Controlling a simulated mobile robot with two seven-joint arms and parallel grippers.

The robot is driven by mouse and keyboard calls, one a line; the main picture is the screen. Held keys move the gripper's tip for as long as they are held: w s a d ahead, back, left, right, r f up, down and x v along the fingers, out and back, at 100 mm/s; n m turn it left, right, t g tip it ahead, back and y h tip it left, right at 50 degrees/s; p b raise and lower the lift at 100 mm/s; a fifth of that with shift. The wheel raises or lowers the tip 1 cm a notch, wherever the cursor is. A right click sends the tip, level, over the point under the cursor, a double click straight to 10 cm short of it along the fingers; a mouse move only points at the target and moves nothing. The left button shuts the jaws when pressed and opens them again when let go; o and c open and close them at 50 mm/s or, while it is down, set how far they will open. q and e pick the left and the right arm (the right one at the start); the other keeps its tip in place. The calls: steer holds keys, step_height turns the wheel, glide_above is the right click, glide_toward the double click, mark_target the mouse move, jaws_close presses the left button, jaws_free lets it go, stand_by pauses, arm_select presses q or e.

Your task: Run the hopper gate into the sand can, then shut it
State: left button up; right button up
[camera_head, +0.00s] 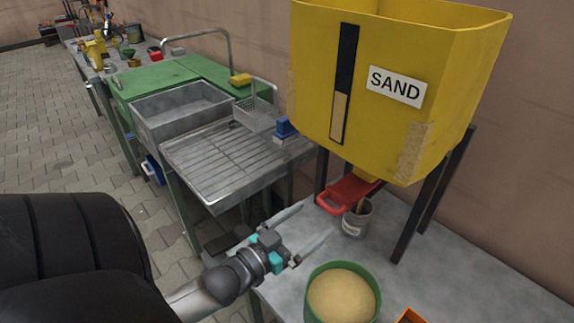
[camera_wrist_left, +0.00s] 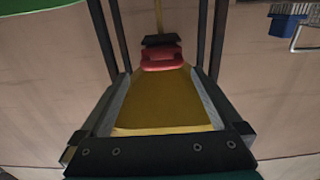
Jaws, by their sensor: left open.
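The yellow hopper (camera_head: 330,75) with a "SAND" label stands on dark legs at the right. Its red gate (camera_head: 347,194) with a looped handle sticks out below the spout; it also shows in the left wrist view (camera_wrist_left: 161,58). A small greyish can (camera_head: 354,226) with something brown sticking up in it stands below the gate. A green can (camera_head: 312,308) nearly full of sand stands nearer me; I cannot tell which is the sand can. My left gripper (camera_head: 313,222) is open and empty, short of the gate, its fingers pointing towards it. My right gripper is out of view.
A grey bench top (camera_head: 460,265) carries the cans. An orange container (camera_head: 410,316) shows at the bottom edge. A steel sink drainer (camera_head: 225,155) with a wire basket (camera_head: 256,114) and a blue item (camera_head: 286,127) stands left of the hopper. The hopper's legs (camera_head: 421,205) flank the gate.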

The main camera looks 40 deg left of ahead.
arm_select(q)
steer(key=s, duration=0.3)
steer(key=s+p, duration=0.1)
steer(key=s, duration=0.2)
steer(key=shift+a, duration=0.2)
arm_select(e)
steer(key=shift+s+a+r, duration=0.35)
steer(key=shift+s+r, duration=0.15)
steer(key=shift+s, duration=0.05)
arm_select(q)
steer(key=shift+w, duration=0.1)
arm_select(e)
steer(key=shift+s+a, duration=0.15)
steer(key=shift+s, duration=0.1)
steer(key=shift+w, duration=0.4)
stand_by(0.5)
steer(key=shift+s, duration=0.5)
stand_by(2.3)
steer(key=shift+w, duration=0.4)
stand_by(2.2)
